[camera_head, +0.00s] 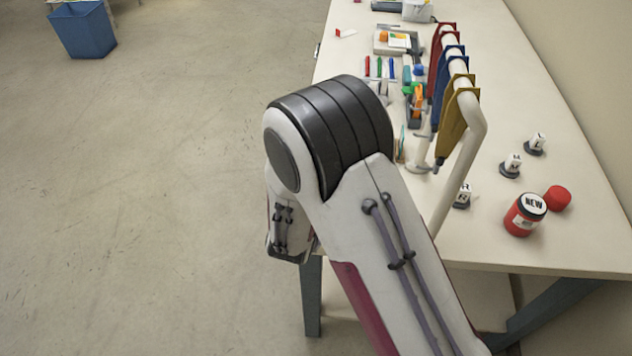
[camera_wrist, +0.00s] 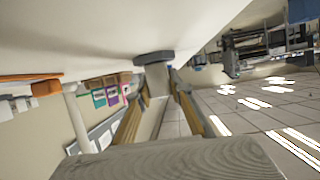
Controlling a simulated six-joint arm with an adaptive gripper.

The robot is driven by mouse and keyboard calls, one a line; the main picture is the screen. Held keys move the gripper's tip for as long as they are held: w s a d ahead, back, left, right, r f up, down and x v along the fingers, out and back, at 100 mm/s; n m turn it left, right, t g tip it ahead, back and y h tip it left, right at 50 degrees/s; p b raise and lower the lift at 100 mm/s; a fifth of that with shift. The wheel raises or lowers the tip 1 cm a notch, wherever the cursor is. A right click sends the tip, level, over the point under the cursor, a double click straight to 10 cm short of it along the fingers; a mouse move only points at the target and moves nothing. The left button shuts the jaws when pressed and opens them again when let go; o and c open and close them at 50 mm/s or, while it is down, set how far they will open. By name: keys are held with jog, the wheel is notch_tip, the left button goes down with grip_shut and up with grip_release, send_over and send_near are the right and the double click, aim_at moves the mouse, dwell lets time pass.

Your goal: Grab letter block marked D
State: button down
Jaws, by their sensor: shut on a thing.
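In the wrist view, which looks upside down, my gripper (camera_wrist: 163,100) has its two tan fingers on either side of a narrow pale block (camera_wrist: 156,82) with a dark grey base (camera_wrist: 153,57). It is shut on this block. No letter shows on it, so I cannot tell whether it is the D. The base is close to the white tabletop (camera_wrist: 90,30); whether they touch is unclear. In the head view my arm hides the gripper. Letter blocks marked L (camera_head: 537,142), M (camera_head: 512,164) and R (camera_head: 462,196) stand on dark bases on the table's right side.
A white rack (camera_head: 478,125) with several coloured pieces stands mid-table. A red jar (camera_head: 524,216) marked NEW and a red lid (camera_head: 558,198) are near the front edge. Markers (camera_head: 380,68) and boxes crowd the back. A blue bin (camera_head: 84,32) stands on open floor.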

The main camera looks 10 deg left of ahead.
jog(key=shift+r, duration=0.2)
jog(key=shift+r, duration=4.85)
